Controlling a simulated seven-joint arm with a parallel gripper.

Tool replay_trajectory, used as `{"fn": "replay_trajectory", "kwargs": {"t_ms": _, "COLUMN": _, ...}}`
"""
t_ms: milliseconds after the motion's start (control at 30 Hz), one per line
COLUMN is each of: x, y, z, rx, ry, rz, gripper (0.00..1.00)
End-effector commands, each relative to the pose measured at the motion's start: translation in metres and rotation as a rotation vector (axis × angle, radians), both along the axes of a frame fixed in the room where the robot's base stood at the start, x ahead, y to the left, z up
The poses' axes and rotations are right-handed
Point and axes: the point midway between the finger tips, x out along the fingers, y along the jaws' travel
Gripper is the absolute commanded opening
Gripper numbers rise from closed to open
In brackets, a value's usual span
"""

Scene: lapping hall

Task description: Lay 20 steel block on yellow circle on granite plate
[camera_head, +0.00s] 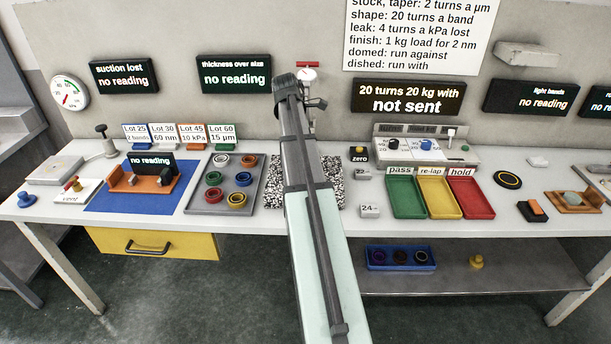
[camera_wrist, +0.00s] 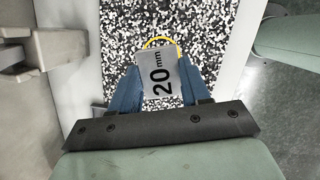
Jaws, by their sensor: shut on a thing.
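In the wrist view my gripper (camera_wrist: 160,88) has its blue fingers shut on the steel block (camera_wrist: 165,76), a grey block marked "20 mm". The block is over the speckled granite plate (camera_wrist: 205,25). Part of a yellow circle (camera_wrist: 160,40) shows just beyond the block's far edge; the block covers the rest. I cannot tell whether the block touches the plate. In the head view my arm hides the gripper, the block and the circle. The granite plate (camera_head: 333,190) shows beside my arm.
Small blocks, one marked 24 (camera_head: 369,211), sit right of the plate. Green (camera_head: 408,211), yellow and red trays stand farther right. A grey tray (camera_head: 209,207) with several coloured rings is on the left. A dial gauge (camera_head: 307,75) stands behind the plate.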

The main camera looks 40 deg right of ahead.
Motion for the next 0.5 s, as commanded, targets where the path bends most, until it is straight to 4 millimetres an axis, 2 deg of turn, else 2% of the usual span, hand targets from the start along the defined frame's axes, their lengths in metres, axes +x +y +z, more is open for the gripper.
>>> {"fn": "replay_trajectory", "kwargs": {"t_ms": 33, "x": 0.008, "y": -0.002, "z": 0.008, "rx": -0.002, "ry": -0.002, "rz": 0.023, "gripper": 0.0}}
{"fn": "replay_trajectory", "kwargs": {"t_ms": 267, "x": 0.003, "y": -0.001, "z": 0.0, "rx": 0.0, "ry": 0.0, "rz": 0.085, "gripper": 0.0}}
{"fn": "replay_trajectory", "kwargs": {"t_ms": 500, "x": 0.003, "y": -0.001, "z": -0.031, "rx": 0.001, "ry": 0.001, "rz": 0.087, "gripper": 0.0}}
